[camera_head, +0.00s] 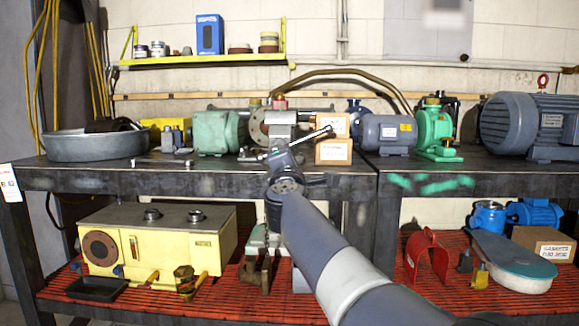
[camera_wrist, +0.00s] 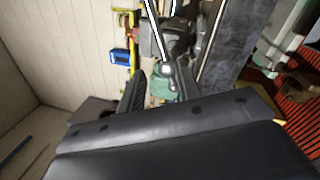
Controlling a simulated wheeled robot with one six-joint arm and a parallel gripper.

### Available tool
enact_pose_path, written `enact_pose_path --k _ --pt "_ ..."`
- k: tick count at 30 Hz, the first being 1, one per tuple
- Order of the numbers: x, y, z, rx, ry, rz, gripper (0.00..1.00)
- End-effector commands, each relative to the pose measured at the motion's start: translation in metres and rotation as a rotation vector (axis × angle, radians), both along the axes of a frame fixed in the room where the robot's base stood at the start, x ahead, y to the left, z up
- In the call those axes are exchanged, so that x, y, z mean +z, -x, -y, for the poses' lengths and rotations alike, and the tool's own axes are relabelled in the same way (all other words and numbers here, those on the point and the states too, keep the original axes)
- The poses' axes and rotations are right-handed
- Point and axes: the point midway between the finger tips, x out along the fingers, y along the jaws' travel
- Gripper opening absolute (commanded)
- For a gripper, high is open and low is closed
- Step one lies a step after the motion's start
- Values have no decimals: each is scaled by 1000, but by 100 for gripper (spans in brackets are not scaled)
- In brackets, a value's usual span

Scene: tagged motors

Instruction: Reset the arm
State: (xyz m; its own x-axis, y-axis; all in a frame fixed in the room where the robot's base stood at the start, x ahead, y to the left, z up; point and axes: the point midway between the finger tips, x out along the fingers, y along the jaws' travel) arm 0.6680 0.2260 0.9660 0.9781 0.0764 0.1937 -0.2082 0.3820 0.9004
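My arm rises from the bottom of the head view, and my gripper (camera_head: 283,160) is in front of the workbench's edge, near the middle. In the wrist view, my gripper (camera_wrist: 156,78) shows two dark fingers standing apart, with nothing seen held between them. A green motor (camera_wrist: 160,82) shows behind the gap. In the head view, a green motor (camera_head: 217,133) stands on the bench left of my gripper, and a grey-blue motor (camera_head: 388,134) stands to its right. My arm hides part of the bench and lower shelf.
The dark workbench top (camera_head: 345,180) carries several motors, a grey basin (camera_head: 95,145) and cardboard boxes (camera_head: 333,152). A red slatted lower shelf (camera_head: 400,300) holds a yellow machine (camera_head: 160,240) and a red bracket (camera_head: 427,258). A yellow wall shelf (camera_head: 200,61) hangs above.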

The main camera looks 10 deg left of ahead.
Motion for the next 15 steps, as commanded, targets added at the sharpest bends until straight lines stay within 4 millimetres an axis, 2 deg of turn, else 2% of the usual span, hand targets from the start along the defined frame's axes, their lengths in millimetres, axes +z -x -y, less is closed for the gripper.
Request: enact_pose_path --k 5,15 --pt "-1 8 0 0 0 0 33" --pt "-1 8 1 0 0 1 33"
